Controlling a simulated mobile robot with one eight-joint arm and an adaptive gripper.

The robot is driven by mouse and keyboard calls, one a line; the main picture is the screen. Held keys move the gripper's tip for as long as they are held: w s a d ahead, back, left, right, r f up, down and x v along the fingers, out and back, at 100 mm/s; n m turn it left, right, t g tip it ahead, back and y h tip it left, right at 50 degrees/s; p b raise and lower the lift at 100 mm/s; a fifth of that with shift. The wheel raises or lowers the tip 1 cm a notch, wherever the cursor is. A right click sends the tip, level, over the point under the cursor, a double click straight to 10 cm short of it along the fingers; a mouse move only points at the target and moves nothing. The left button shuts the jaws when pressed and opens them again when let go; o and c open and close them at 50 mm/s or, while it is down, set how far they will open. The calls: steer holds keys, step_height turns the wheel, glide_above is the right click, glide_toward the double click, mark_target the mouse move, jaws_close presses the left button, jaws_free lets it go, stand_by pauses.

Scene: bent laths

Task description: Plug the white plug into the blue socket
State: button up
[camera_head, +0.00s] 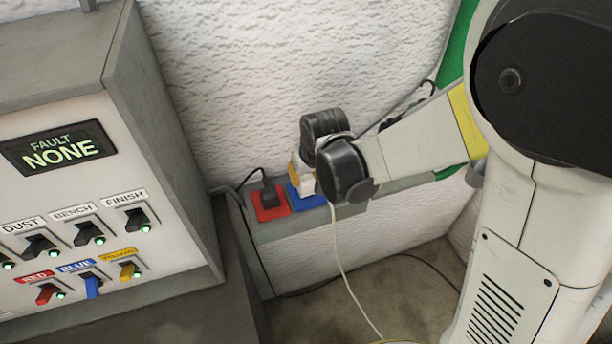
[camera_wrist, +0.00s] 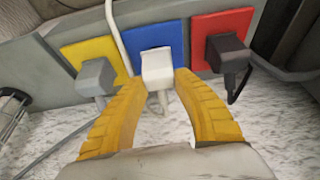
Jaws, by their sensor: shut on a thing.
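The white plug (camera_wrist: 157,64) is between the two yellow fingers of my gripper (camera_wrist: 158,76) in the wrist view, in front of the blue socket (camera_wrist: 145,36). The plug covers the lower middle of the blue plate; I cannot tell whether it is fully seated. In the head view my gripper reaches the socket strip from the right. A bit of the white plug (camera_head: 308,184) shows there just above the blue socket (camera_head: 311,200). Its white cord (camera_head: 343,265) hangs down to the floor.
The red socket (camera_wrist: 221,30) holds a black plug (camera_wrist: 226,51), and the yellow socket (camera_wrist: 82,55) holds a grey plug (camera_wrist: 95,76). In the head view a control panel (camera_head: 60,190) stands at left, its display reading FAULT NONE. The rough white wall (camera_head: 250,80) is behind the strip.

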steer(key=shift+f+b, duration=0.4)
steer(key=shift+f, duration=0.1)
steer(key=o, duration=1.2)
steer(key=shift+r, duration=0.1)
steer(key=v, duration=1.2)
